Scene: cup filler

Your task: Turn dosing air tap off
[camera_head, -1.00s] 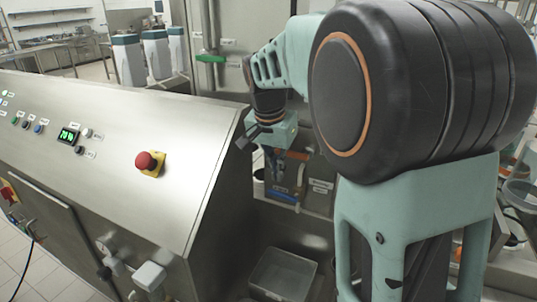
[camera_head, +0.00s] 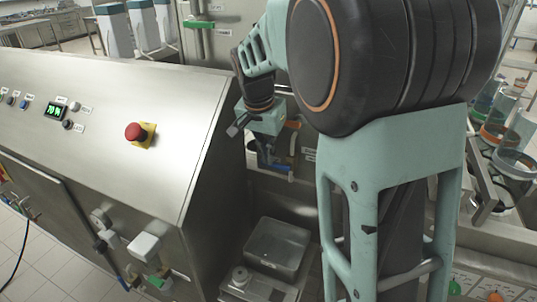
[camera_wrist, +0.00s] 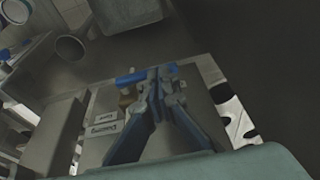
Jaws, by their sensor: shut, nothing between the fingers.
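A blue tap handle (camera_head: 280,170) shows low on the panel beside the machine, just under my gripper (camera_head: 266,160). In the wrist view the blue handle (camera_wrist: 130,77) lies roughly crosswise at my fingertips. My gripper (camera_wrist: 160,74) is shut with its tips together and nothing held. The tips overlap the right part of the handle in that view; I cannot tell whether they touch it. A brass-coloured fitting shows just below the handle. Two labels (camera_wrist: 104,122) sit beside it, too small to read, so I cannot confirm which tap this is.
A steel cabinet (camera_head: 110,90) with a red emergency button (camera_head: 134,131) stands at the left. A green-handled valve (camera_head: 198,24) is on the wall behind. A clear bin (camera_head: 278,246) sits below my gripper. Glass containers (camera_head: 515,160) stand at the right.

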